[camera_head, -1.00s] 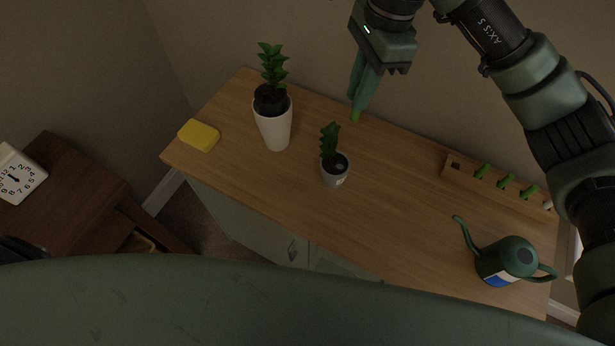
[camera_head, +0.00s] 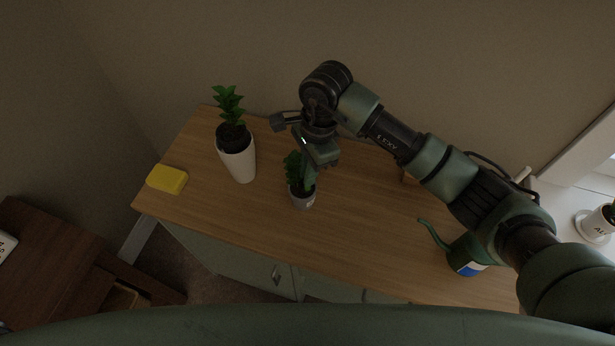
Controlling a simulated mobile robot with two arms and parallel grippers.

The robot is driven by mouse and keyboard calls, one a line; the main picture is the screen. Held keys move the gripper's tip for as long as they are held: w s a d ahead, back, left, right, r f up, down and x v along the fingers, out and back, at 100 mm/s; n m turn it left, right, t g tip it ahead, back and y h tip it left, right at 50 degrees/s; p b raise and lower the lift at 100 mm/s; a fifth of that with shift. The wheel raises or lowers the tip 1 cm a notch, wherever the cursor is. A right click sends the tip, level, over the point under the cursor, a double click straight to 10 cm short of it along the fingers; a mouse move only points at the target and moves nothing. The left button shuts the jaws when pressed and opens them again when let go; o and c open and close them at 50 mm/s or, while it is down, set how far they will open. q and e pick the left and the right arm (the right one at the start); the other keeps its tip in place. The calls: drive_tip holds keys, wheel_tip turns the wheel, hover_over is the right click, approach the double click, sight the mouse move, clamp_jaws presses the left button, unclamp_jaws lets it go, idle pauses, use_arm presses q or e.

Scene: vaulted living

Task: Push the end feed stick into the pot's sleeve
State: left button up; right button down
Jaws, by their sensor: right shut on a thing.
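A small grey pot (camera_head: 302,202) with a leafy green plant (camera_head: 292,165) stands upright near the middle of the wooden cabinet top. My right gripper (camera_head: 311,178) is directly over the right side of this pot, pointing down, its fingers overlapping the plant in the picture. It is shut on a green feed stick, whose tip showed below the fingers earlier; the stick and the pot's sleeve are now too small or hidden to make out. I cannot tell whether the stick touches the sleeve. My left gripper is out of view.
A taller white pot (camera_head: 238,163) with a plant stands to the left, and a yellow block (camera_head: 167,179) lies at the left edge. A green watering can (camera_head: 466,262) stands at the right, partly behind my arm. The stick rack is mostly hidden by my arm. The cabinet top (camera_head: 370,240) is clear in front.

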sight(307, 190)
wheel_tip(307, 190, down, 4)
drive_tip(key=shift+s+r+p, duration=0.1)
drive_tip(key=shift+r+p, duration=0.15)
drive_tip(key=shift+p, duration=0.15)
drive_tip(key=shift+f, duration=0.1)
drive_tip(key=shift+f, duration=0.15)
drive_tip(key=c, duration=1.4)
unclamp_jaws()
drive_tip(key=shift+c, duration=0.2)
